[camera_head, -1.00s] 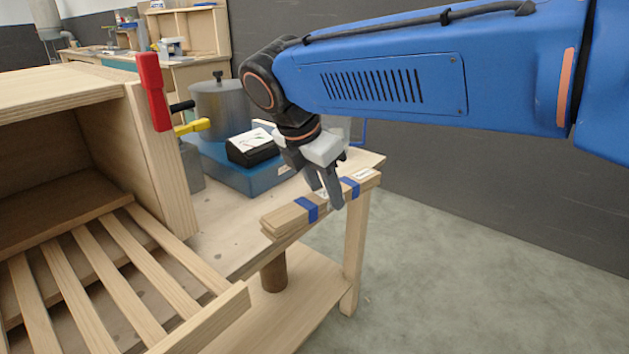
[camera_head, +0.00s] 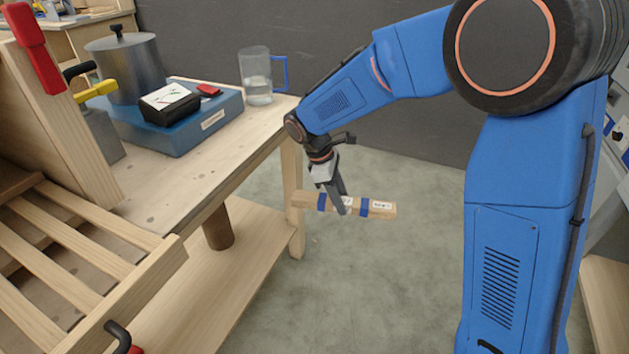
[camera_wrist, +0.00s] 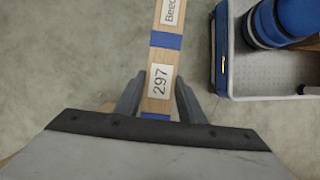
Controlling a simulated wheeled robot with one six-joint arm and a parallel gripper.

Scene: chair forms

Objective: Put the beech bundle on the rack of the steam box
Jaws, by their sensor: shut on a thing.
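The beech bundle (camera_head: 381,208) is a stack of pale wood strips with blue bands and white labels. My gripper (camera_head: 343,207) is shut on it near its middle and holds it level in the air, off the right end of the bench. In the wrist view the bundle (camera_wrist: 162,55) runs up between the two fingers, with labels reading "Beec" and "297". The steam box (camera_head: 58,120) is the open wooden box at the left. Its slatted rack (camera_head: 60,257) sticks out at the front, and the slats in view are bare. Part of the box is cut off.
The wooden bench (camera_head: 215,165) carries a metal pot (camera_head: 125,68), a blue box (camera_head: 180,125) with a black device (camera_head: 169,103), and a clear jug (camera_head: 257,78). A red-handled clamp (camera_head: 27,35) stands up at the box's edge. The floor below the bundle is clear.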

